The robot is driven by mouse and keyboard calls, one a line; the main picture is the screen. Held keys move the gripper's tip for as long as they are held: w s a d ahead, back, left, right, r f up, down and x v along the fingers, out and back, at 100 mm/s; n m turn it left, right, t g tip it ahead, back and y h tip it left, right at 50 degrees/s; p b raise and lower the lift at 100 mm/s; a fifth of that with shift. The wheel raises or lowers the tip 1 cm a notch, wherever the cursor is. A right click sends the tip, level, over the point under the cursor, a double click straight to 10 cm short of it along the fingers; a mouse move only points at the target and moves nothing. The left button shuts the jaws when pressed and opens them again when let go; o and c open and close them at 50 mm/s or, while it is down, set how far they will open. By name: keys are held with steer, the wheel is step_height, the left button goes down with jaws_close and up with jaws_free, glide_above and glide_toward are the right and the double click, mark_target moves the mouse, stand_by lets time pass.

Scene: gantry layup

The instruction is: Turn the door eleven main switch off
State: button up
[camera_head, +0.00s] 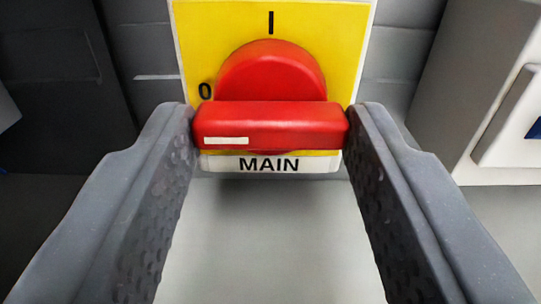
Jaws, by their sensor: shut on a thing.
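The red main switch (270,76) is a round knob with a thick bar handle, on a yellow plate (335,30). The plate is marked "I" at the top and "0" at the left. A white label (270,164) below reads "MAIN". The bar lies horizontal, and a white mark (226,140) shows on its left half, on the "0" side. My gripper (271,122) is shut on the bar, one finger against each end. No door number shows.
A light grey box (492,95) with a raised cover stands at the right, close to the right finger. Dark grey panels lie at the left and behind. A pale grey surface is clear below the switch.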

steer(key=o, duration=1)
steer(key=shift+w, duration=0.15)
steer(key=shift+s, duration=0.25)
steer(key=s+b, duration=0.1)
steer(key=s, duration=0.3)
steer(key=s+b, duration=0.2)
steer(key=s, duration=0.3)
steer(key=s+b, duration=0.1)
steer(key=s, duration=0.3)
steer(key=shift+s+a+b, duration=0.2)
steer(key=shift+a+b, duration=0.05)
steer(key=shift+b, duration=0.05)
steer(key=s+d+f+g+b, duration=0.1)
steer(key=s+d+f+b, duration=0.1)
steer(key=d+f, duration=0.5)
steer(key=s+d+f+b, duration=0.3)
steer(key=d+f+b, duration=0.2)
steer(key=f, duration=0.4)
steer(key=s+d+f+g+b, duration=0.1)
steer(key=s+d+f+b, duration=0.2)
steer(key=d+f, duration=0.5)
steer(key=shift+d+f+g+y+b, duration=0.1)
steer(key=shift+d+g+y+b, duration=0.25)
steer(key=shift+b, duration=0.1)
